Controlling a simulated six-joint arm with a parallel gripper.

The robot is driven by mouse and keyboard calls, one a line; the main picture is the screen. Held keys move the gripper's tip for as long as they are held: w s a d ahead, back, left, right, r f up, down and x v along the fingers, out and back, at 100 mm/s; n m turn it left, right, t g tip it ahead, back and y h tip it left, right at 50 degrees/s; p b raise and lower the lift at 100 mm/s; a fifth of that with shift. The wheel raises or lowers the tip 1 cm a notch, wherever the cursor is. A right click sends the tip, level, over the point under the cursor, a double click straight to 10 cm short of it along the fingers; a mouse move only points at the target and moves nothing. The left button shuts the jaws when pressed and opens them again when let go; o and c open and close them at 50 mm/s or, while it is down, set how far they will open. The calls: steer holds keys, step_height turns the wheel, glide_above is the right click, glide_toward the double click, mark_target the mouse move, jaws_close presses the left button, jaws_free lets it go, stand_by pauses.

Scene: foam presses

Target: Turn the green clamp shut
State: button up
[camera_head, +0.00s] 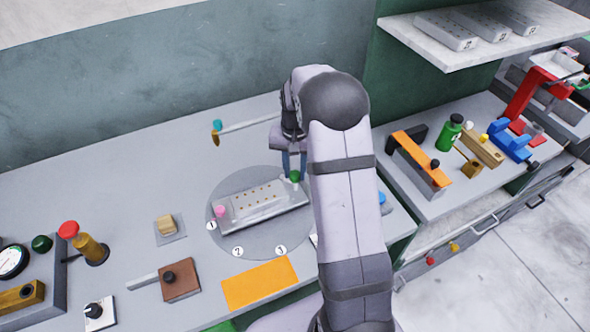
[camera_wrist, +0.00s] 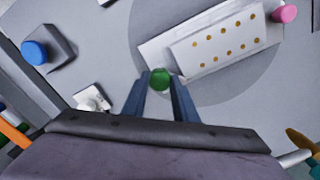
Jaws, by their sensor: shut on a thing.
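The green clamp (camera_wrist: 160,79) is a small round green knob at one end of a light grey mould block with rows of brass-coloured holes. It also shows in the head view (camera_head: 295,176), just below my fingers. My gripper (camera_wrist: 161,88) is shut on the green clamp, with one blue-grey finger on each side of it. The mould block (camera_wrist: 212,48) lies on a round grey disc (camera_wrist: 270,80). A pink knob (camera_wrist: 285,13) is at its other end, and it also shows in the head view (camera_head: 219,211). My arm hides part of the disc's right side in the head view.
An orange mat (camera_head: 260,284) lies in front of the disc. A rod with a teal end (camera_head: 217,125) is behind it. A blue knob on a grey base (camera_wrist: 35,52) stands nearby. Red, blue and orange clamps (camera_head: 525,100) stand on the right bench.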

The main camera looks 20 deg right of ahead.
mark_target(295, 173)
steer(key=n, duration=0.4)
steer(key=shift+n, duration=2.6)
steer(key=o, duration=1.1)
steer(key=shift+c, duration=0.2)
steer(key=shift+r+b, duration=1.25)
steer(key=shift+r, duration=2.5)
